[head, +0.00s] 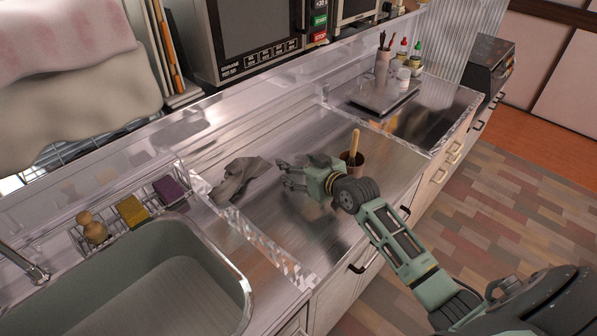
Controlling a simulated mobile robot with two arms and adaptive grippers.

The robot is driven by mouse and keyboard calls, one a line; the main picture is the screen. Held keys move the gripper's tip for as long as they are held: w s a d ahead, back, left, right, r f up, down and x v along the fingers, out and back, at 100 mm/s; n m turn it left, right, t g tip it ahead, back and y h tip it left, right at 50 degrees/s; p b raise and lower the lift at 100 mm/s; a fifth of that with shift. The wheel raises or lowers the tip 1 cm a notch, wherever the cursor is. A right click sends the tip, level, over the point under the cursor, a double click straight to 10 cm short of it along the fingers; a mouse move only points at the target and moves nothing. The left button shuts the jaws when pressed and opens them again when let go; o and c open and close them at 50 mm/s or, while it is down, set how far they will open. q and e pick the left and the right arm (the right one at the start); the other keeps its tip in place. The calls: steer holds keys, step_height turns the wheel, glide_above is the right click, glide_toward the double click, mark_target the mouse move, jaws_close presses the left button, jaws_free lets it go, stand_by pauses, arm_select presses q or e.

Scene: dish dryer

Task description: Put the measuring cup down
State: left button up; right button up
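A small dark brown cup (356,166) with a pale wooden handle or stick standing up from it rests on the steel counter (300,225), near its front edge. It is the only thing in view that may be the measuring cup; I cannot tell for sure. My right gripper (284,176) is over the counter to the left of this cup, its fingers pointing left. The fingers are apart with nothing visible between them. My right wrist partly hides the cup's lower side. My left gripper is not in view.
A crumpled grey cloth (238,180) lies left of my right gripper. A sink (190,232) and a rack with sponges (132,212) are further left. A microwave (255,40) stands behind. Bottles (416,54) stand at the back right.

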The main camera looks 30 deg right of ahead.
steer(key=shift+c, duration=0.5)
steer(key=c, duration=1.2)
steer(key=shift+r, duration=0.1)
